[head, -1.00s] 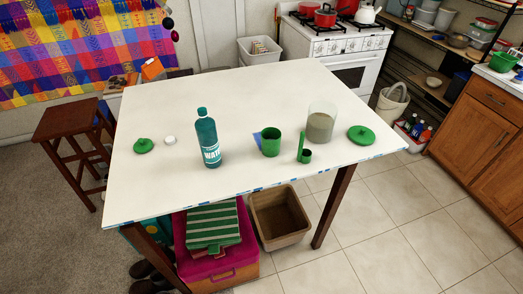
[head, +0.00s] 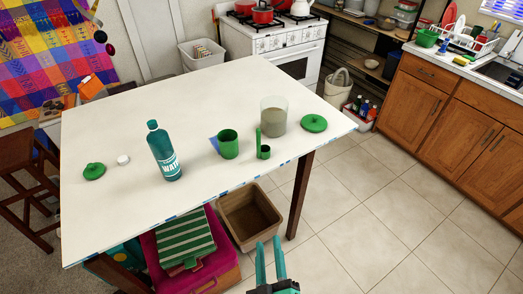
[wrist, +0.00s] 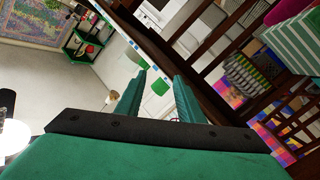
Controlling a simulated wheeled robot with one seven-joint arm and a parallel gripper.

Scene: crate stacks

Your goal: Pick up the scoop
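The scoop (head: 264,152) is a small green cup with an upright handle. It stands near the table's front edge, right of a green cup (head: 229,145) and in front of a clear container (head: 273,118) with brownish contents. My gripper (head: 270,246) shows at the bottom of the head view, in front of and below the table edge, well apart from the scoop. Its two teal fingers are spread with nothing visible between them.
The white table (head: 205,105) also holds a teal water bottle (head: 164,152), two green lids (head: 314,123) and a small white cap (head: 123,160). A brown bin (head: 250,216) and a pink box stand below. The tiled floor at right is clear.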

